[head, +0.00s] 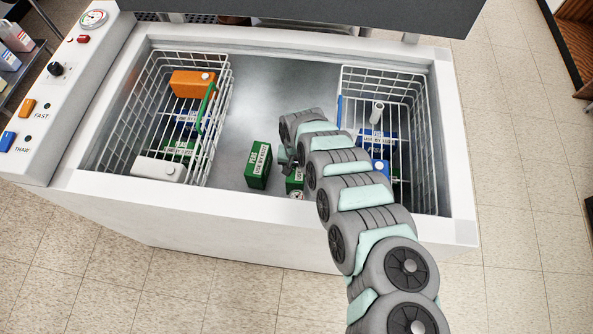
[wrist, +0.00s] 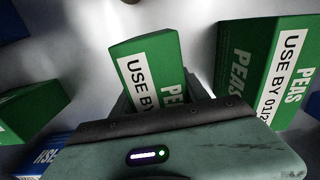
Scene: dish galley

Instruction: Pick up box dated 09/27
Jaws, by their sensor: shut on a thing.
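A green peas box (wrist: 152,62) stands between the fingers of my gripper (wrist: 160,88) in the wrist view. My gripper is shut on it. Its white label shows "USE BY", but the date is hidden behind the hand. Another green peas box (wrist: 262,65) stands to the right, its label reading "USE BY 01/2" with the end cut off. In the head view my gripper (head: 287,160) is down inside the freezer, mostly hidden by my arm. A green peas box (head: 259,166) stands left of it, and another green box (head: 294,181) shows partly below it.
A wire basket (head: 213,97) at left holds orange, white, green and blue packages. A wire basket (head: 413,101) at right holds blue and white ones. In the wrist view, a green box (wrist: 30,108) and a blue box (wrist: 50,155) lie at left. The freezer floor (head: 262,95) behind is clear.

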